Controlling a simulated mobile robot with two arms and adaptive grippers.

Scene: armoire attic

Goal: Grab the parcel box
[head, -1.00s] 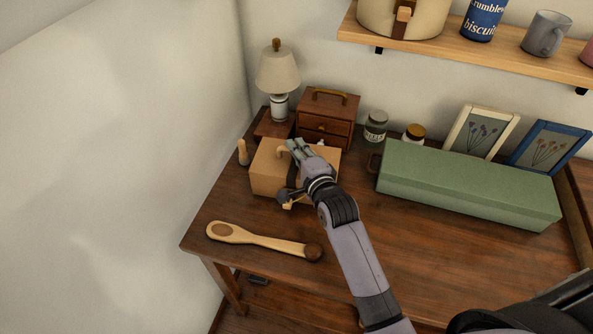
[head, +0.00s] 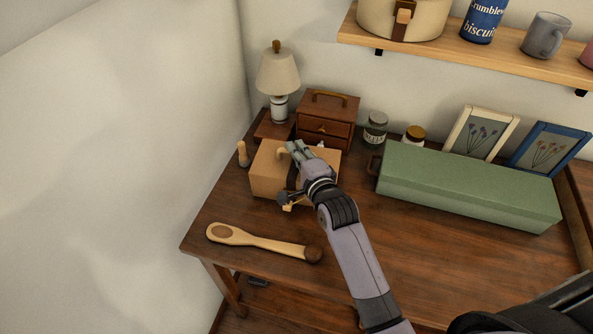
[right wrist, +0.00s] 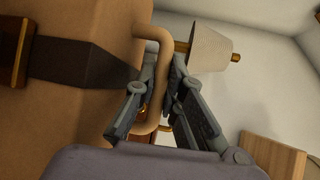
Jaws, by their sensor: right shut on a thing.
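The parcel box (head: 268,176) is a tan box with a dark band and a loop handle. It sits on the wooden table, in front of the small drawer chest. My right gripper (head: 293,148) is over the box from the front right and covers part of it. In the right wrist view the box (right wrist: 75,100) fills the left side, with its dark band running towards the tan handle (right wrist: 163,75). The fingers of my right gripper (right wrist: 163,75) are shut around the handle. My left gripper is not in view.
A lamp (head: 278,72) and a wooden drawer chest (head: 328,118) stand behind the box. A long green case (head: 465,185) lies to the right, with jars (head: 375,126) and picture frames behind. The table's front middle is clear.

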